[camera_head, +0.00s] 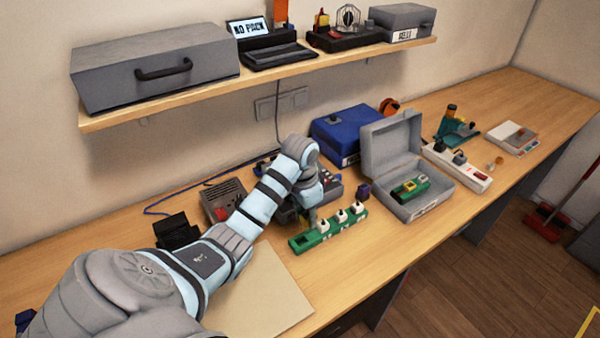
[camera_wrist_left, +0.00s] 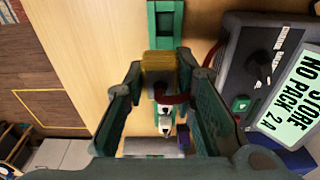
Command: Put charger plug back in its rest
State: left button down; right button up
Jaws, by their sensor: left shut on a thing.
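My left gripper (camera_head: 312,212) reaches down near the left end of a green rail (camera_head: 328,236) that carries several white plugs. In the left wrist view my left gripper (camera_wrist_left: 160,80) is shut on a yellow block-shaped plug (camera_wrist_left: 159,64), which looks like the charger plug, with a dark red lead beside it. The green rail (camera_wrist_left: 165,12) shows just beyond the plug and white plugs show between the fingers. I cannot tell whether the held plug touches the rail. My right gripper is not in view.
An open grey case (camera_head: 412,205) stands right of the rail, with a blue box (camera_head: 335,140) behind. A white power strip (camera_head: 470,170) lies farther right. A shelf (camera_head: 100,121) with a grey case runs above. A beige mat (camera_head: 262,300) lies in front.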

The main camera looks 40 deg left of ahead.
pick_arm(q)
jog(key=shift+s+a+r, duration=0.15)
jog(key=shift+s+a, duration=0.55)
jog(key=shift+w+d, duration=0.1)
jog(key=shift+d, duration=0.1)
jog(key=b, duration=0.2)
send_over(301, 244)
notch_tip(301, 244, down, 4)
jog(key=shift+f, duration=0.2)
jog(key=shift+d+f, duration=0.1)
jog(key=shift+f, duration=0.7)
jog(key=shift+r, duration=0.1)
jog(key=shift+p, duration=0.4)
